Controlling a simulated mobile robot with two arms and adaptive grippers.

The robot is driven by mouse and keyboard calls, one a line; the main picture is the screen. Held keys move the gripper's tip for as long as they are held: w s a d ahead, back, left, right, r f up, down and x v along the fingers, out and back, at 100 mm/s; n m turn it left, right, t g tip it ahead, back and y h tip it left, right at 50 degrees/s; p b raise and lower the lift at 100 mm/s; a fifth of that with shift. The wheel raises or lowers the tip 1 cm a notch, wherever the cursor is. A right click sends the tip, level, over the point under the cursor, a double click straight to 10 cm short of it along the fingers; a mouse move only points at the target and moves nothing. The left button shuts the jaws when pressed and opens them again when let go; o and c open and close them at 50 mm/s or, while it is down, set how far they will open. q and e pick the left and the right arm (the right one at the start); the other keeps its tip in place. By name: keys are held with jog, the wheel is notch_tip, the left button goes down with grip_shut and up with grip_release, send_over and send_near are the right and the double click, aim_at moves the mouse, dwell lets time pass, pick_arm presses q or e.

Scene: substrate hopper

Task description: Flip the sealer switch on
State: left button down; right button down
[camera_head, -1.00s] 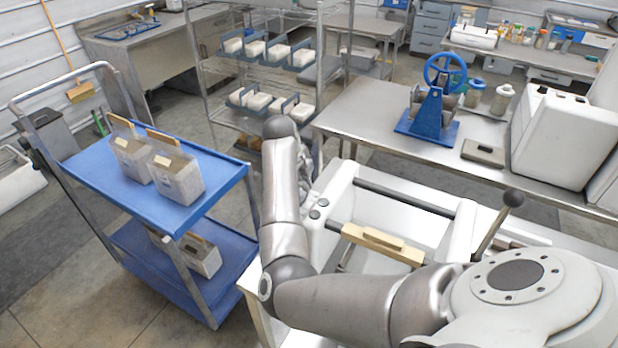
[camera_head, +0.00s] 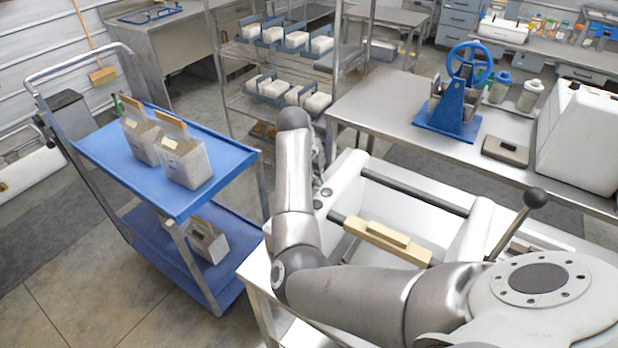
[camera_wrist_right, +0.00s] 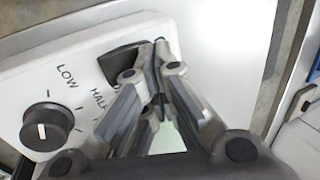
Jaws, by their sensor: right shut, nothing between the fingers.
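In the head view the gripper is mostly hidden by my arm. My left gripper is not in view.
A blue cart (camera_head: 235,163) with boxed bags stands on the left. A wire rack (camera_head: 243,103) with white blocks is behind. A steel table (camera_head: 400,100) holds a blue hand-wheel press (camera_head: 455,105) and a white machine (camera_head: 580,145). A black-knobbed lever (camera_head: 536,198) rises at the sealer's right.

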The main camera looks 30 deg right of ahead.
jog(key=shift+a, duration=0.2)
jog(key=shift+w+a+r, duration=0.1)
jog(key=shift+a+r, duration=0.05)
jog(key=shift+a, duration=0.3)
jog(key=shift+d, duration=0.25)
jog(key=shift+s+a+p, duration=0.1)
jog(key=shift+s+p, duration=0.1)
jog(key=shift+p, duration=0.25)
jog(key=shift+s+a+r, duration=0.1)
jog(key=shift+a, duration=0.5)
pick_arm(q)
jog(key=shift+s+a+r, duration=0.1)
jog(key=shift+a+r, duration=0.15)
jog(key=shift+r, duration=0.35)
pick_arm(e)
jog(key=shift+d, duration=0.15)
